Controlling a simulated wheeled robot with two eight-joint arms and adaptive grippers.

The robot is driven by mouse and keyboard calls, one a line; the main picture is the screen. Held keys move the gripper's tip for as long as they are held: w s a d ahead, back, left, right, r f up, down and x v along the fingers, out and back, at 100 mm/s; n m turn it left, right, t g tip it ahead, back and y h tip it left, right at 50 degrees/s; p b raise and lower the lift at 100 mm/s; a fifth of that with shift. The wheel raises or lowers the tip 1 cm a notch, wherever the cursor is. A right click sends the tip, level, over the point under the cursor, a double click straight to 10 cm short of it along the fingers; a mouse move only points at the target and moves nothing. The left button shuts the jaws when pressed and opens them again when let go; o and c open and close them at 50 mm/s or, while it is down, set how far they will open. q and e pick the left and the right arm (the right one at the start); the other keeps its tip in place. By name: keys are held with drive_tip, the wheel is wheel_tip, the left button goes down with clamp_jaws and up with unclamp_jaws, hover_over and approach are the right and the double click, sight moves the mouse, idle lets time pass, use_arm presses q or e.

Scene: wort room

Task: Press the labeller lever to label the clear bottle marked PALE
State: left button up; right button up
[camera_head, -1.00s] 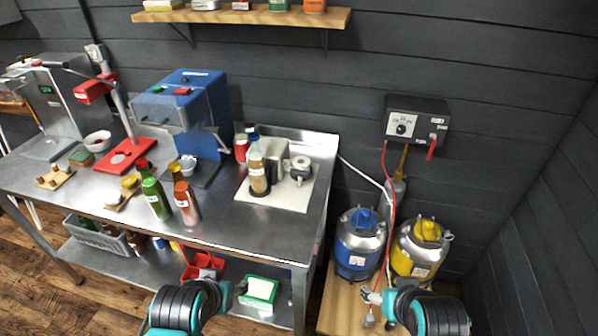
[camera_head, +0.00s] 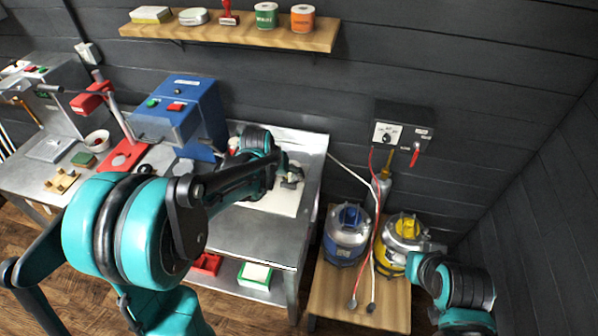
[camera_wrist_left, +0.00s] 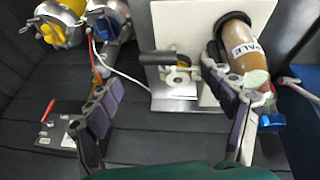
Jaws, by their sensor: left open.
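The clear bottle marked PALE (camera_wrist_left: 238,48), with amber contents and a pale cap, shows in the left wrist view by the right-hand finger; contact cannot be told. The labeller (camera_wrist_left: 178,88), a metal device with a roll, sits beside it on a white board (camera_wrist_left: 199,38). Its dark lever (camera_wrist_left: 162,58) lies between my finger lines, apart from both fingers. My left gripper (camera_wrist_left: 165,72) is open and empty above the labeller. In the head view my left gripper (camera_head: 288,172) and arm hide the bottle and most of the labeller. My right gripper (camera_head: 428,262) is at lower right, its fingers unclear.
A blue-capped bottle (camera_wrist_left: 271,122) stands near the PALE bottle. A blue machine (camera_head: 190,110) and red press (camera_head: 125,155) stand left on the steel table (camera_head: 262,235). Two kegs, blue (camera_head: 347,235) and yellow (camera_head: 402,240), stand right. A shelf (camera_head: 230,32) is above.

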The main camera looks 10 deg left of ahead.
sight(289, 184)
use_arm(q)
drive_tip(key=b+x, duration=0.1)
drive_tip(key=x, duration=0.6)
drive_tip(key=shift+w+f, duration=0.15)
drive_tip(key=shift+f, duration=0.2)
drive_tip(key=c, duration=1.7)
drive_tip(key=shift+c, duration=0.3)
